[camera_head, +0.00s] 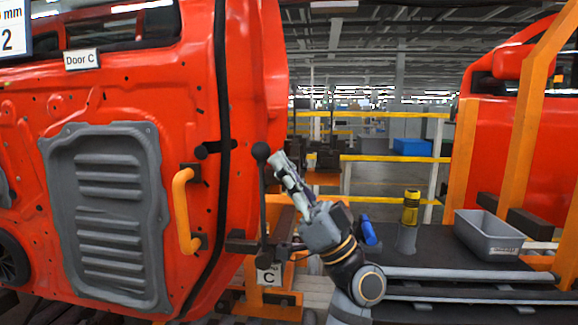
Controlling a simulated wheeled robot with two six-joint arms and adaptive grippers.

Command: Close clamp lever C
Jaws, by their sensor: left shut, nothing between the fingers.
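Clamp lever C (263,200) is a dark rod with a ball knob at its top, standing upright in front of the door's right edge. The red door (110,105) carries a "Door C" sign. My left gripper (279,158) is shut and empty, angled up and to the left, just right of the lever's knob. I cannot tell whether it touches the lever. The lever's base is partly hidden by dark clamp parts. My right gripper is out of view.
An orange handle (184,211) sticks out of the door, left of the lever. To the right, a dark bench (430,250) carries a grey bin (489,236) and a yellow-and-black tool (411,207). Orange posts (462,165) and another red door stand beyond.

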